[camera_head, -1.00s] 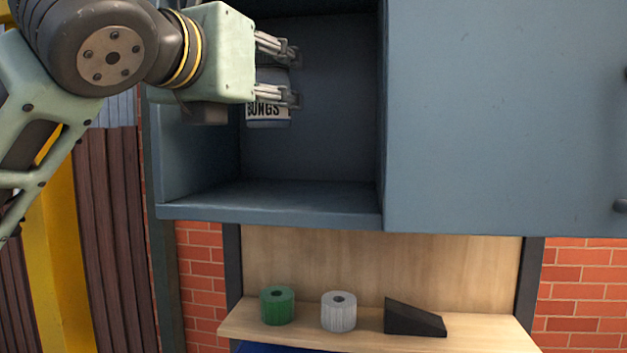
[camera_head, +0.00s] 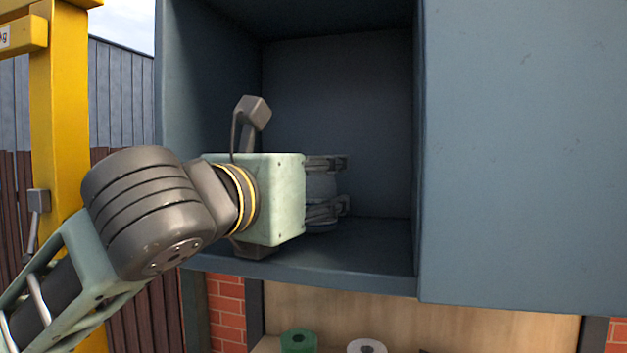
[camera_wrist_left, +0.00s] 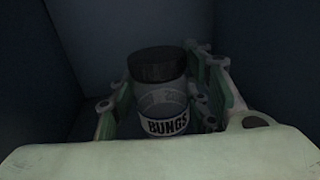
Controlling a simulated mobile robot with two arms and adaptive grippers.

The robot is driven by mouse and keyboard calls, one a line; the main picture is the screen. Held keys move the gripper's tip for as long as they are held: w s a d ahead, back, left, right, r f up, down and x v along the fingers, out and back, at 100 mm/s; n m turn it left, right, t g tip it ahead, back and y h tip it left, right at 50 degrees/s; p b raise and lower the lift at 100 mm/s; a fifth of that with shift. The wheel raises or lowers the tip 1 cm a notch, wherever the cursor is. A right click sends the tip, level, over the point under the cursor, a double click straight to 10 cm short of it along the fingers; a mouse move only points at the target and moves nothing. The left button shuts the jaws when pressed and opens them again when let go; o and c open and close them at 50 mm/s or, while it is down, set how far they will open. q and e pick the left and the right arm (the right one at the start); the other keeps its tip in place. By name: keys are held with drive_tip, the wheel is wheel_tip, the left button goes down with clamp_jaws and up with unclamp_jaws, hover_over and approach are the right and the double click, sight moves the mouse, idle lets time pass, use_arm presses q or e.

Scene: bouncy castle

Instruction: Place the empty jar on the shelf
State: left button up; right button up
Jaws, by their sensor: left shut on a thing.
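The jar (camera_head: 321,188) is inside the open blue-grey cabinet compartment, mostly hidden by my fingers in the head view. In the left wrist view the jar (camera_wrist_left: 160,95) is clear, with a dark lid and a white label reading "BUNGS", and looks upright. My left gripper (camera_head: 328,188) is shut on the jar, with fingers on both sides of it. The jar's base is close above the shelf, the compartment floor (camera_head: 370,245); I cannot tell whether it touches. My right gripper is not in view.
The compartment's side walls and back surround the gripper. A closed cabinet front (camera_head: 520,150) is to the right. Below, a green roll (camera_head: 298,341) and a white roll (camera_head: 367,346) stand on a wooden ledge. A yellow post (camera_head: 58,100) is at the left.

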use_arm(q)
drive_tip(key=shift+s+a+f, duration=0.15)
drive_tip(key=shift+s+a, duration=0.15)
drive_tip(key=shift+s, duration=0.1)
drive_tip(key=shift+w+f, duration=0.1)
drive_tip(key=shift+f, duration=0.05)
drive_tip(key=o, duration=1.1)
drive_tip(key=shift+w+d, duration=0.1)
drive_tip(key=shift+d, duration=0.1)
drive_tip(key=shift+o, duration=0.2)
drive_tip(key=shift+a, duration=0.1)
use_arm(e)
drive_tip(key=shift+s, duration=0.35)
